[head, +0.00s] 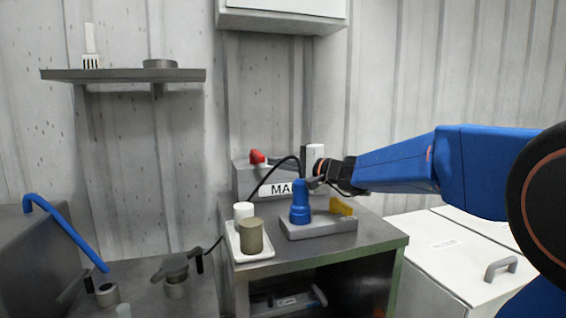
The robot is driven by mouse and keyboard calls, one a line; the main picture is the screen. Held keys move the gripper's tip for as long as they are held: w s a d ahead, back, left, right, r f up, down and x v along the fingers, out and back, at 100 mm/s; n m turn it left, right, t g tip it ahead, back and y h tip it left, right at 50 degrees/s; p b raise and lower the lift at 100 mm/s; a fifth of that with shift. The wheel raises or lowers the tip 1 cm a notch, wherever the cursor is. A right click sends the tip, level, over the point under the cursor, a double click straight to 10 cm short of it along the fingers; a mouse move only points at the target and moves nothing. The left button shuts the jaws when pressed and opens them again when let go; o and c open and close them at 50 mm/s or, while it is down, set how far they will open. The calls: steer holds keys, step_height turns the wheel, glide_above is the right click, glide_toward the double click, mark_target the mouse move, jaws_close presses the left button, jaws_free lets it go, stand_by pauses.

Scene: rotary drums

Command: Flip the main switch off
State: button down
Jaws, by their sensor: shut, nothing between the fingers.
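The main switch is a grey box (244,184) at the back of the metal table, with a white label reading "MA", the rest hidden. A red handle (257,156) sticks up at the top left of the box. My gripper (314,183) is shut and empty, in front of the right part of the box and to the right of the red handle, apart from it.
A blue bottle-like thing (300,211) and a yellow block (341,206) stand on a grey base (320,227). A white tray (238,249) holds a white cup (243,211) and an olive cylinder (251,237). A black cable (272,172) arches near the box. A wall cabinet (282,18) hangs above.

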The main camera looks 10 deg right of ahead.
steer(key=shift+s+a, duration=0.15)
steer(key=shift+a, duration=0.2)
stand_by(0.3)
steer(key=v, duration=1.7)
steer(key=shift+s+d, duration=0.2)
